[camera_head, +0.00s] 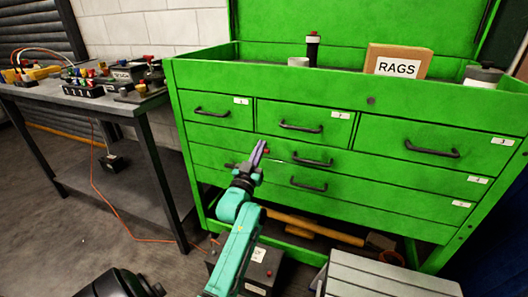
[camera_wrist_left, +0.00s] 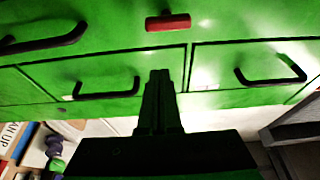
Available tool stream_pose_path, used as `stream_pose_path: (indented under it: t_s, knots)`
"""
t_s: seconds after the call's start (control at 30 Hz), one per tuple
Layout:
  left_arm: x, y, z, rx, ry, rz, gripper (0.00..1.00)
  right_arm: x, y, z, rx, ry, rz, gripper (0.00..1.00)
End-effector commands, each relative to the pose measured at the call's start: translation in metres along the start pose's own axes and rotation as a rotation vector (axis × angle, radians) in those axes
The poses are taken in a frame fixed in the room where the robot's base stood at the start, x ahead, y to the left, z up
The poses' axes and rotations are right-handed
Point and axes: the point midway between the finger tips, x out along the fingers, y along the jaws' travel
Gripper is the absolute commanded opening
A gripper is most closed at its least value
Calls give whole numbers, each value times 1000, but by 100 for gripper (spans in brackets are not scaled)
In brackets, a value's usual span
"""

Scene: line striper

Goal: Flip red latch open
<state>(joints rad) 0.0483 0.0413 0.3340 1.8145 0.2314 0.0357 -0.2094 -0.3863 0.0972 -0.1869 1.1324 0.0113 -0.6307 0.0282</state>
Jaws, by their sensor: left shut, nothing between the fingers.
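The red latch (camera_wrist_left: 168,22) is a short red bar on the green drawer front, in the top middle of the left wrist view. In the head view only a small red bit (camera_head: 266,151) shows beside my fingertips, and the gripper hides the rest. My left gripper (camera_head: 260,150) is shut and empty, in front of the green tool chest (camera_head: 190,78). In the left wrist view its fingertips (camera_wrist_left: 159,73) lie below the latch in the picture, with green drawer front showing between them. I see no contact with the latch. My right gripper is not in view.
Black drawer handles (camera_head: 312,161) stick out around my left gripper. A RAGS box (camera_head: 398,62) and a dark bottle (camera_head: 312,45) stand on the chest. A workbench (camera_head: 125,108) with several parts stands at the left. A grey box (camera_head: 375,281) sits low in front.

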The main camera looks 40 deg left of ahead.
Motion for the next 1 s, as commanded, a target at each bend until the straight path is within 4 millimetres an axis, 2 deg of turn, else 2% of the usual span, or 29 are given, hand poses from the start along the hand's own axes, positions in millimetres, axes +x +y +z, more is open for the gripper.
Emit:
stream_pose_path:
  t_s: [0.1, 0.17, 0.2, 0.23, 0.4, 1.0]
  knots:
    - [27, 0, -1, 0, 3, 0, 0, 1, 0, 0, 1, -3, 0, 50]
    - [38, 0, 2, -1, 1, 0, 0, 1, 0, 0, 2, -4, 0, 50]
    - [30, 0, 15, 0, -6, 2, 0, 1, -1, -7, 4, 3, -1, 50]
    - [28, 0, 20, 2, -6, 2, 0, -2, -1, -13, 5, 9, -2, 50]
    - [22, 0, 37, 1, -3, 2, 0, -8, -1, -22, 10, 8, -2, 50]
    - [21, 1, 39, 30, -2, 12, 0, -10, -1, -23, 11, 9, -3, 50]
